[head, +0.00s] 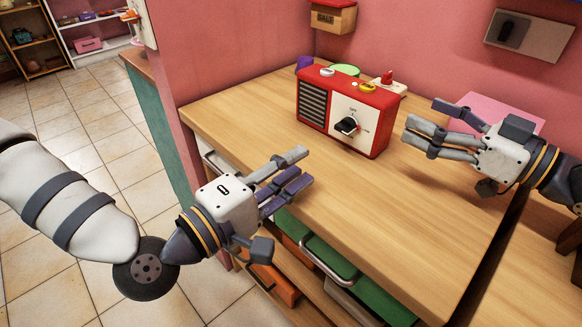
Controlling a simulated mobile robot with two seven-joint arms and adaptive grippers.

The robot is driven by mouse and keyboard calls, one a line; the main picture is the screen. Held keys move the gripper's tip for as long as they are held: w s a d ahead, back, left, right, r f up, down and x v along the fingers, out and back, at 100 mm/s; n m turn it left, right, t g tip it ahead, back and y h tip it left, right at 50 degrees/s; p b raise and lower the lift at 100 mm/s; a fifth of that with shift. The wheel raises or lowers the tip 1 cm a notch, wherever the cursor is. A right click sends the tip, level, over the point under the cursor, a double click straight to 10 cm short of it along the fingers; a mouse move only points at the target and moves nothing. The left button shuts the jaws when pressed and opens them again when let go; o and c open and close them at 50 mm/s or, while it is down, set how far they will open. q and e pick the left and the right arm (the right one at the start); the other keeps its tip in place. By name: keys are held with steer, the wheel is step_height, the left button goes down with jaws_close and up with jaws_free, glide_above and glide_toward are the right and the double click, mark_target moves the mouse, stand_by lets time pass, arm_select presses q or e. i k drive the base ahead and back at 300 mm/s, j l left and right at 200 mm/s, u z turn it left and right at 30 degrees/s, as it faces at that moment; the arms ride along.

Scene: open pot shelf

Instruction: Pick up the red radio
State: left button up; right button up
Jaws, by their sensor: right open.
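The red radio (352,112) stands upright on the wooden counter (230,110). It has a dark slatted speaker grille at left and a white front panel with a black knob. A yellow and a white knob sit on its top. My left gripper (281,205) is in front of the counter's near edge, below and left of the radio, with its fingers spread and empty. My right gripper (444,147) is open to the right of the radio, fingers pointing toward it, with a gap between them. Neither gripper touches the radio.
Behind the radio are a purple cup (304,63), a green round item (345,70) and a red-topped item (387,78). A pink sheet (500,112) lies behind my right gripper. Drawers with green fronts (372,297) are below the counter. The counter's front part is clear.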

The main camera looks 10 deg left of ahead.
mark_target(322, 102)
steer(key=k+j, duration=0.8)
